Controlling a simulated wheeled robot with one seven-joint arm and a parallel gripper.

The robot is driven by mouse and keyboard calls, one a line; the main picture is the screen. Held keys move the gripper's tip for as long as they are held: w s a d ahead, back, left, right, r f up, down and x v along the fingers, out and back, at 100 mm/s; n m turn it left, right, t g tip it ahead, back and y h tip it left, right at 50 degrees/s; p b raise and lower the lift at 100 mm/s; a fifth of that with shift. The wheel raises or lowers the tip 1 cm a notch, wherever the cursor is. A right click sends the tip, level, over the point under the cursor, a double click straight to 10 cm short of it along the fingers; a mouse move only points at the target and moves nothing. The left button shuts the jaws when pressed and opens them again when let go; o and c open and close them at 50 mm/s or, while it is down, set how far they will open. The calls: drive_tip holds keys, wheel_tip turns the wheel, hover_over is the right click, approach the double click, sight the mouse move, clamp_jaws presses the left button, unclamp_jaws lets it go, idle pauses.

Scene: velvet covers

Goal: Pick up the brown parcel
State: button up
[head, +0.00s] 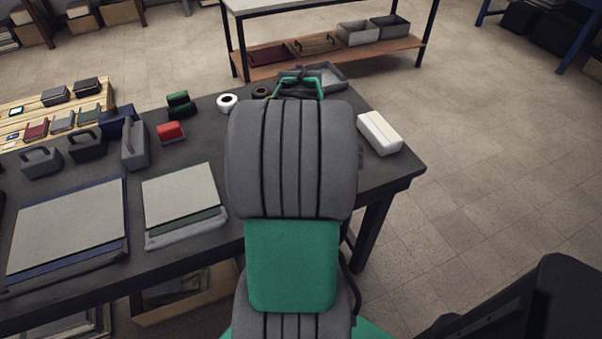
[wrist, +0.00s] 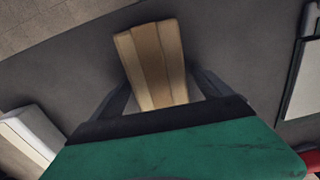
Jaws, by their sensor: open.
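My gripper (wrist: 161,88) is open, with one dark finger on each side of the parcel's near end. I cannot tell whether the fingers touch it. In the head view my arm hides the parcel and most of the gripper.
The dark table (head: 195,265) holds a white box (head: 379,135) at the right, a red block (head: 170,131), a white tape roll (head: 227,102), a grey tray (head: 328,78) and flat panels (head: 68,228) at the left. Bare table lies around the parcel.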

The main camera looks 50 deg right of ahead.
drive_tip(key=shift+r, duration=0.15)
clamp_jaws()
idle(0.7)
